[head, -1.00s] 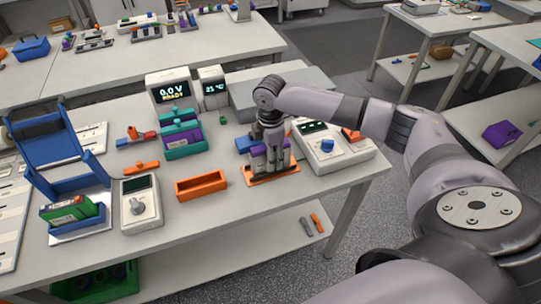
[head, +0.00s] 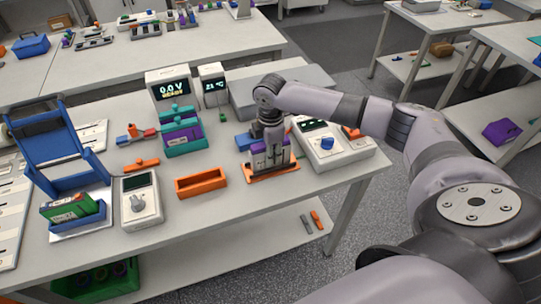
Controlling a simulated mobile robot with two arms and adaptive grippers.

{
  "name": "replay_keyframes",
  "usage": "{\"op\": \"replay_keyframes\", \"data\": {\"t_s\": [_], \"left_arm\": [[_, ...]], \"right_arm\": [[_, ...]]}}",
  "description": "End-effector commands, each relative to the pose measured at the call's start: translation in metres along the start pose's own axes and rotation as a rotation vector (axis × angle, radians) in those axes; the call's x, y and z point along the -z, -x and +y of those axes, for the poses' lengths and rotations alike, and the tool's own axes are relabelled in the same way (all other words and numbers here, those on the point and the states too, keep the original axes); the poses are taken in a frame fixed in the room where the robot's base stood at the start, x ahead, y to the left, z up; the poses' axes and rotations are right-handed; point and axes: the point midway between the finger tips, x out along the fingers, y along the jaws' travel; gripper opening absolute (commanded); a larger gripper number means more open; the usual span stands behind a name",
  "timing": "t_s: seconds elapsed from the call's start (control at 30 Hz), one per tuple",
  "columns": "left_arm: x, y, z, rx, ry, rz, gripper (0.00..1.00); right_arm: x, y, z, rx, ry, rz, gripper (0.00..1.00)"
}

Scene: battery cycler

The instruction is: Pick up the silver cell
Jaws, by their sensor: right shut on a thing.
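My right gripper (head: 268,163) is at the orange tray (head: 286,168) near the right end of the bench. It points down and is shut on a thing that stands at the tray. The fingers hide most of this thing; purple and pale grey patches show between and beside them. I cannot tell for certain whether it is the silver cell, and no other plainly silver cell shows. A small blue block (head: 243,142) lies just behind and left of the gripper. My left gripper is not in view.
A white instrument with a blue knob (head: 318,143) stands close to the right of the gripper. An empty orange bin (head: 201,184) is to the left. A teal holder with cells (head: 184,146), a dial meter (head: 141,199) and a blue stand (head: 62,160) are farther left. A grey box (head: 282,90) stands behind.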

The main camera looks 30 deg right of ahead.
Motion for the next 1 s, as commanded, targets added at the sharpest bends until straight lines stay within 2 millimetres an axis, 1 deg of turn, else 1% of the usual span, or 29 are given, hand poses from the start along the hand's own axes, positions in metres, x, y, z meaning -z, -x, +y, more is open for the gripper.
{"op": "replay_keyframes", "data": {"t_s": [0.73, 0.87, 0.97, 1.0], "left_arm": [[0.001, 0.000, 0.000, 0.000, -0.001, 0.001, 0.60], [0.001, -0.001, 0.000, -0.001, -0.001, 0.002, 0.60], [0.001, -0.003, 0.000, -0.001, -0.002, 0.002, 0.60], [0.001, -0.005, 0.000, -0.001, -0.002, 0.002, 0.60]], "right_arm": [[0.000, 0.003, 0.001, -0.004, 0.000, 0.002, 0.00], [0.000, 0.009, 0.002, -0.005, -0.001, 0.002, 0.00], [0.000, 0.018, 0.002, -0.005, -0.001, 0.002, 0.00], [0.000, 0.024, 0.002, -0.007, 0.000, 0.003, 0.00]]}}
